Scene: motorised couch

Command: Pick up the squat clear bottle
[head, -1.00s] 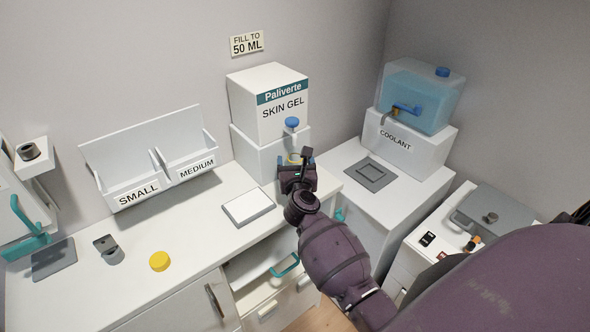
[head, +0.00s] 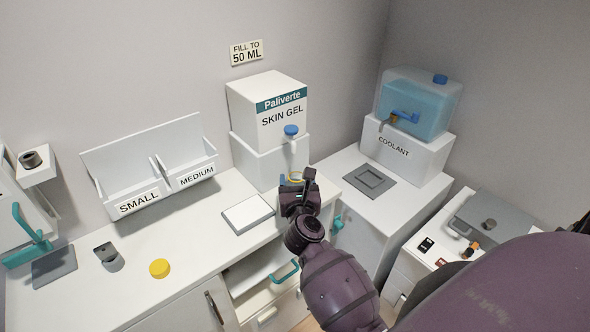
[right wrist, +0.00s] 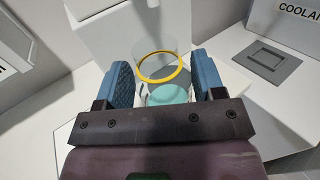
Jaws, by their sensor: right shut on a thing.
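The squat clear bottle (right wrist: 152,88) shows in the right wrist view, with a yellow ring around it and teal-coloured contents low inside. My right gripper (right wrist: 166,88) is shut on it, with one blue-padded finger on each side. In the head view the right gripper (head: 299,185) is at the counter's right end, in front of the skin gel dispenser (head: 268,112). I cannot tell whether the bottle touches the surface below. My left gripper is not in view.
A flat white plate (head: 248,214), a yellow lid (head: 159,268) and a small grey holder (head: 107,254) are on the counter. A two-part bin (head: 140,202) stands behind. The coolant tank (head: 415,103) stands right.

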